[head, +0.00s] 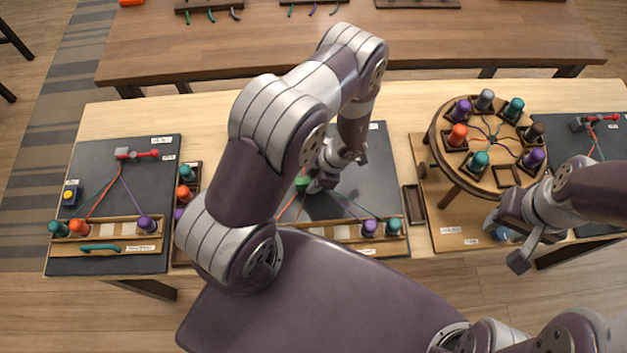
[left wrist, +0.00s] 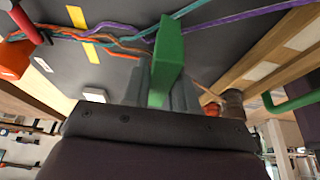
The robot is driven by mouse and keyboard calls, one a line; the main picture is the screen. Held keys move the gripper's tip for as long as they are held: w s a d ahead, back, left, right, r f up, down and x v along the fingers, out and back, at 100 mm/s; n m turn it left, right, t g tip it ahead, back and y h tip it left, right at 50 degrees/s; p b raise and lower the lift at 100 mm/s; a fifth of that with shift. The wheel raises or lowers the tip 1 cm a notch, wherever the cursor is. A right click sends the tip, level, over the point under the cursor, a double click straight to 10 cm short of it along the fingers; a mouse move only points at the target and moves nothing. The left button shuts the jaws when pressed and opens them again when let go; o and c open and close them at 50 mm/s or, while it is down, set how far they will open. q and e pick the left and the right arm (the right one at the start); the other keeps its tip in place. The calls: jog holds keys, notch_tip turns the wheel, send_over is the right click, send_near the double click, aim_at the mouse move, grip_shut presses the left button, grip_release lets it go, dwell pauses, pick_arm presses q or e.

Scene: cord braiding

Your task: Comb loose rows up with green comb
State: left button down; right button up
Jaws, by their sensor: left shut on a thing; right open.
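The green comb (head: 302,184) is in my left gripper (head: 322,183), over the middle dark mat (head: 385,150). In the left wrist view the comb (left wrist: 168,58) stands up between the fingers, close to the orange, purple and teal cords (left wrist: 125,38). I cannot tell whether its teeth touch the cords. In the head view orange and dark cords (head: 345,205) fan from near the comb toward spools (head: 369,228) at the mat's front edge. My left arm hides much of this station. My right gripper (head: 507,243) is open and empty, near the table's front edge at the right.
The left mat (head: 75,165) bears a red-handled clamp (head: 138,154), several spools and a teal comb-like tool (head: 100,248). A round braiding stand (head: 440,150) with several spools stands on the right. A small empty wooden tray (head: 413,205) lies beside the middle mat.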

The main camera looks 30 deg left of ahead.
pick_arm(q)
jog(key=shift+w+a, duration=0.5)
jog(key=shift+w, duration=0.3)
jog(key=shift+w+a, duration=0.5)
jog(key=shift+w, duration=0.3)
notch_tip(320, 180, up, 9)
jog(key=p, duration=0.9)
jog(key=shift+s+d, duration=0.25)
jog(key=shift+s, duration=0.2)
jog(key=shift+w, duration=0.1)
